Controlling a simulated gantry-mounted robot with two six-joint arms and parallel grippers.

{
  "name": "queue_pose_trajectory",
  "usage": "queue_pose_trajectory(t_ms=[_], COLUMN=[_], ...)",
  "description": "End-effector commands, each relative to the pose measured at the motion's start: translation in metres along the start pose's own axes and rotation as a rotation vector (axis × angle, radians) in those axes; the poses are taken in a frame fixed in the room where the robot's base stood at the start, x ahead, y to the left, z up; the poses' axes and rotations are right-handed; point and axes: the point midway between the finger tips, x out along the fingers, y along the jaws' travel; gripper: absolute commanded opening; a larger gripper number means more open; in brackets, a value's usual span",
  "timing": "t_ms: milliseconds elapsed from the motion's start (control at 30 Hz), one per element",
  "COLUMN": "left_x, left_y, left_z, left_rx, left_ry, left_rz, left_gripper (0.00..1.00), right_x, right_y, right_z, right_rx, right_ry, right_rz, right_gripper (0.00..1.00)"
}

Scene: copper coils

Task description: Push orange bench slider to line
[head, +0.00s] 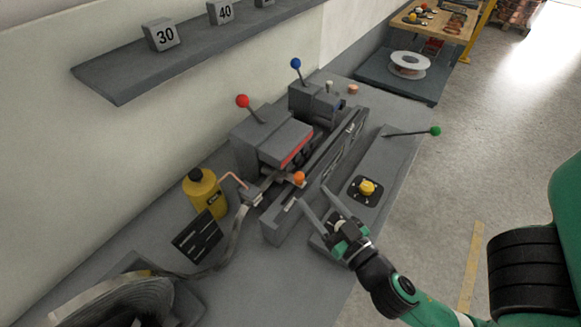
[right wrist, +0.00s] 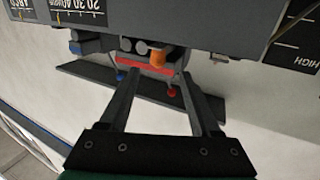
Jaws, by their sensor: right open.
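The orange slider knob (head: 299,178) sits on the near side of the grey bench machine, beside its long rail. It also shows in the right wrist view (right wrist: 156,58), just beyond and between my fingertips. My right gripper (head: 320,207) is open and empty, with its two fingers spread just in front of the rail, a little to the right of and below the knob. I see no contact between fingers and knob. The line cannot be made out clearly. My left gripper is not in view.
A red-knobbed lever (head: 242,101), a blue-knobbed lever (head: 296,63) and a green-knobbed lever (head: 435,131) stick out around the machine. A yellow button (head: 367,187) lies right of the gripper. A yellow bottle (head: 205,193) stands at left. The floor at right is free.

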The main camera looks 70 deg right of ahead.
Motion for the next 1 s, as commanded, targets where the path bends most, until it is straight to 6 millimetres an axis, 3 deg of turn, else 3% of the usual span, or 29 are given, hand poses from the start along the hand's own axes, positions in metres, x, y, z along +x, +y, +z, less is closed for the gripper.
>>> queue_pose_trajectory(t_ms=[167,400,600,967,1000], left_x=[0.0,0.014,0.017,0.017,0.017], left_y=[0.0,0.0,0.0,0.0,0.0], left_z=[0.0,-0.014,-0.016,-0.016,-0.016], left_rx=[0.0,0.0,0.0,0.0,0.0], left_ry=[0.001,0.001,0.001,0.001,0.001], left_rz=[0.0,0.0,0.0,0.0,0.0], left_gripper=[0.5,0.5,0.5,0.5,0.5], right_x=[0.019,0.074,0.106,0.114,0.114], right_y=[0.002,0.001,0.001,0.001,0.001], right_z=[0.0,-0.005,-0.001,0.0,0.0], right_rx=[0.003,0.002,0.0,-0.001,-0.001], right_ry=[-0.001,0.004,0.002,0.001,0.001], right_rz=[0.009,0.005,0.002,0.001,0.001], right_gripper=[0.64,0.64,0.64,0.64,0.58])
